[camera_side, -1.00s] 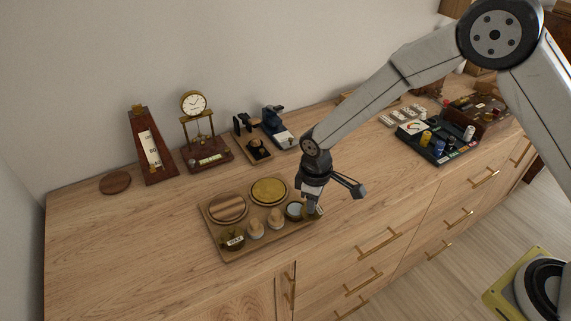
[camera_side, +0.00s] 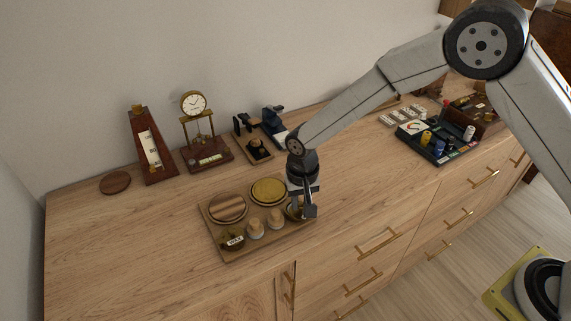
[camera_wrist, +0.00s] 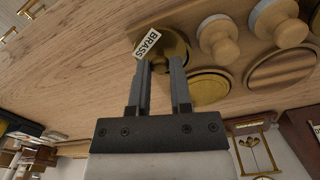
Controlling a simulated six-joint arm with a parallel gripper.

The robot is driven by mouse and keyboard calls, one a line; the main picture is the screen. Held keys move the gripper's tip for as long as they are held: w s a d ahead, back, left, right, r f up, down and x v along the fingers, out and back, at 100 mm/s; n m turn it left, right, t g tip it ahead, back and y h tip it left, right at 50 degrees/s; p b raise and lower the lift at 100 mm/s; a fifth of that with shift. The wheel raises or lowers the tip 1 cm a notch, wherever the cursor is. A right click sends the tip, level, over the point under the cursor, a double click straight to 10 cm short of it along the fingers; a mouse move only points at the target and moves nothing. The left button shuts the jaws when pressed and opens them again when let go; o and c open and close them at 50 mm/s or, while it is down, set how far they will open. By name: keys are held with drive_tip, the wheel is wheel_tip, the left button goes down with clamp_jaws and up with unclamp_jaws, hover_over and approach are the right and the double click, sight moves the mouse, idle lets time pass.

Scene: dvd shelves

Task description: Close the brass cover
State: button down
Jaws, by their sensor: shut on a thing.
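The brass cover (camera_wrist: 174,44), a round brass-coloured piece with a white "BRASS" label (camera_wrist: 148,44) at its edge, is between and beyond my fingertips in the wrist view. My gripper (camera_wrist: 161,66) is shut on it, with a gap between the two fingers. In the side view my gripper (camera_side: 301,211) is at the right end of a wooden tray (camera_side: 250,250), over the small round container there. The fingers hide most of that container, and I cannot tell whether the cover sits flush on it.
The tray also holds two wooden knobs (camera_side: 255,229), a striped wooden disc (camera_side: 228,208), a brass disc (camera_side: 268,190) and a labelled round container (camera_side: 232,240). A clock (camera_side: 195,125) and a metronome (camera_side: 152,147) stand behind.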

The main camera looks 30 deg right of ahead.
drive_tip(key=m, duration=0.2)
drive_tip(key=w+m, duration=0.1)
drive_tip(key=m, duration=0.2)
drive_tip(key=shift+w+a+r+m, duration=0.1)
drive_tip(key=shift+w+a+m, duration=0.1)
drive_tip(key=shift+w+m, duration=0.15)
idle(0.3)
drive_tip(key=c, duration=0.5)
unclamp_jaws()
drive_tip(key=shift+c, duration=0.2)
drive_tip(key=shift+r, duration=0.1)
wheel_tip(320, 180, up, 8)
drive_tip(key=shift+f, duration=0.2)
